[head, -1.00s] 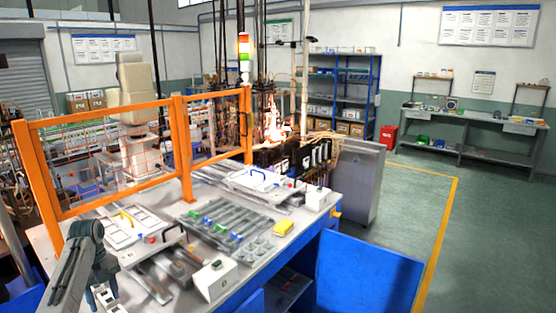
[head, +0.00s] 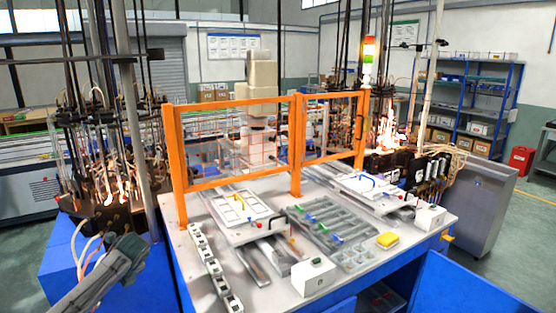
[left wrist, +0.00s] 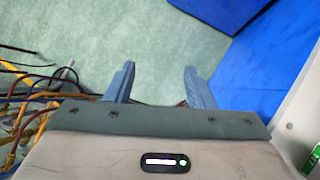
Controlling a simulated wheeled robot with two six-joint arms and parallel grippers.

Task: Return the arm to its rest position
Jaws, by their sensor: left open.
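My left arm (head: 112,268) comes in at the lower left of the head view, left of the worktable (head: 182,238) and in front of a blue machine base. In the left wrist view my left gripper (left wrist: 160,70) is open. Its two blue-grey fingers stand apart with green floor (left wrist: 165,45) between and beyond them, and nothing is held. In the head view the fingers are hard to make out. My right gripper is in neither view now.
An orange guard fence (head: 297,145) stands on the table. A strip of white sockets (head: 214,270), a white box (head: 313,276) and a yellow block (head: 387,240) are on the table. Loose cables (left wrist: 35,95) hang at the left of the left wrist view, and blue panels (left wrist: 255,70) stand at the right.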

